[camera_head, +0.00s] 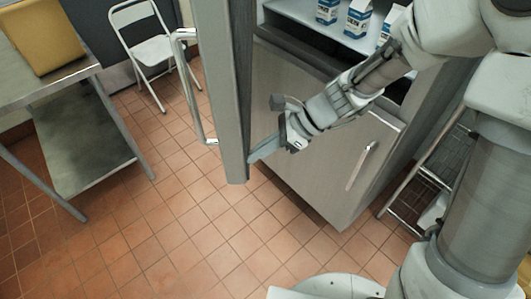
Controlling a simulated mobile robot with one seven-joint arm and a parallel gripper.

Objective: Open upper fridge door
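The upper fridge door (222,70) stands swung open toward me and shows as a tall grey slab. Its long bar handle (187,85) is on its left, outer side. The fridge's upper compartment (340,38) is exposed, with several blue and white cartons (357,20) on a shelf. My gripper (266,149) is on the inner side of the door, with its fingertips close to the door's lower free edge. I cannot tell whether they touch it. My gripper is not on the handle. Its finger gap is not clear from this angle.
The lower fridge door (310,135) is closed, with a handle (361,165) on its right. A metal table (75,140) stands at left, and a white folding chair (150,48) behind. A wire rack (435,175) is right of the fridge. Tiled floor between is clear.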

